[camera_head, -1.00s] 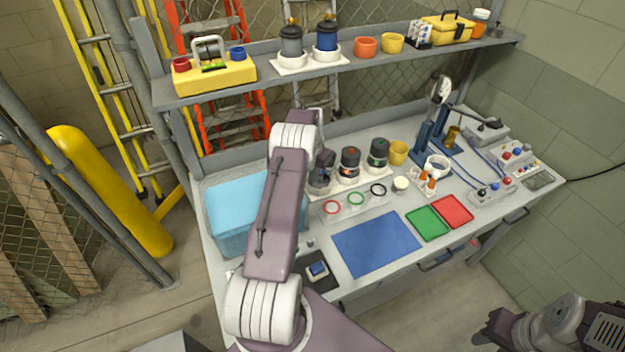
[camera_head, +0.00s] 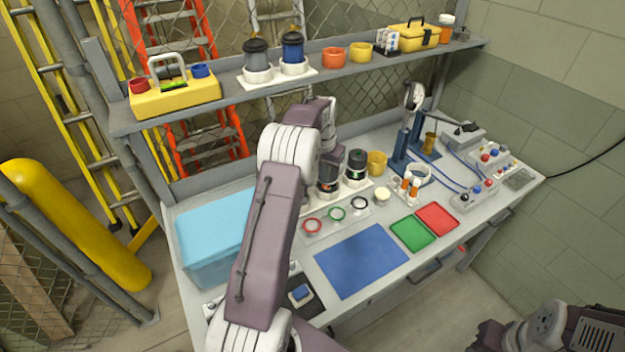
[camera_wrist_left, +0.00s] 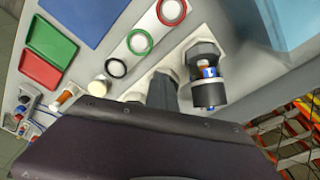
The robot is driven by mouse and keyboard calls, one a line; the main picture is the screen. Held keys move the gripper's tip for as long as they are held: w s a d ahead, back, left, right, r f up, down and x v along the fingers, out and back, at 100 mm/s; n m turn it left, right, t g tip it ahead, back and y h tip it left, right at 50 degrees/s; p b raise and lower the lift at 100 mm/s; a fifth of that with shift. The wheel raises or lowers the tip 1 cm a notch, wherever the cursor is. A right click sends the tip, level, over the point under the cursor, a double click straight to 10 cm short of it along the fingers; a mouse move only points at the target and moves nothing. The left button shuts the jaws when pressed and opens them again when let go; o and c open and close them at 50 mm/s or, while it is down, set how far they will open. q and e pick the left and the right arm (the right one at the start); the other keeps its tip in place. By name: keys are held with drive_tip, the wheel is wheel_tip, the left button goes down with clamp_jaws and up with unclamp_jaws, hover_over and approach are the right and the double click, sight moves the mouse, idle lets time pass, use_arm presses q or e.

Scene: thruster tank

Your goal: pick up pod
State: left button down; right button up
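Two dark pods stand on the white rack on the bench in the head view: one with a red mark (camera_head: 328,187) and one with a green mark (camera_head: 356,168). My left gripper (camera_head: 329,143) is above and close to them, its fingertips hidden. In the left wrist view a grey and black pod (camera_wrist_left: 208,78) with a blue and orange mark stands beside the dark gripper body. A dark grey shape next to it is partly covered, and I cannot tell if it is a finger or a pod. My right gripper (camera_head: 488,337) is at the lower right, away from the bench.
Red, green and black rings lie in front of the pods. A light blue box (camera_head: 212,238) stands at the bench's left. A blue mat (camera_head: 362,262), green tray (camera_head: 411,234) and red tray (camera_head: 437,219) lie in front. A shelf (camera_head: 320,80) with several objects runs above the back.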

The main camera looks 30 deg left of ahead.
use_arm(q)
drive_tip(key=shift+w+d+r, duration=0.1)
drive_tip(key=shift+d+r, duration=0.4)
drive_tip(key=shift+d, duration=0.35)
drive_tip(key=c, duration=2.1)
unclamp_jaws()
drive_tip(key=o, duration=1.7)
drive_tip(key=shift+c, duration=0.2)
drive_tip(key=shift+r, duration=0.1)
